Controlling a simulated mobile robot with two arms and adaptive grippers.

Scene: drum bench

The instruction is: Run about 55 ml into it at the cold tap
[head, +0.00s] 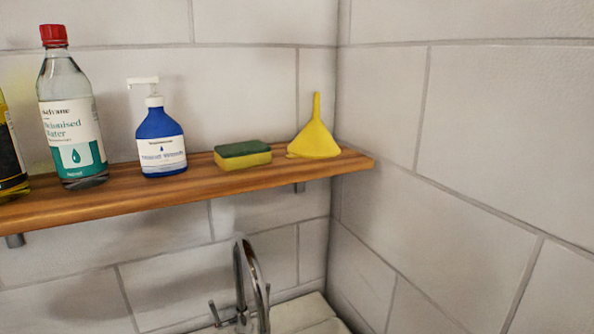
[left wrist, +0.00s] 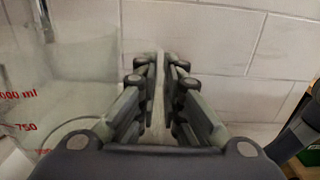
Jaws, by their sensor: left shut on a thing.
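A chrome tap (head: 262,285) with a curved spout stands at the bottom of the head view, below the shelf. A small lever (head: 214,312) shows at its left; no hot or cold mark can be made out. In the left wrist view a clear measuring jug (left wrist: 85,80) with red marks, including 750, fills the left side. My left gripper (left wrist: 160,75) is shut on the jug, seemingly at a pale, see-through part between its fingers. The jug's contents cannot be told. Neither gripper shows in the head view.
A wooden shelf (head: 110,205) above the tap carries a red-capped water bottle (head: 72,120), a blue pump bottle (head: 160,140), a sponge (head: 242,154) and a yellow funnel (head: 315,140). A pale sink edge (head: 305,314) shows below. Tiled walls (head: 460,150) close the corner.

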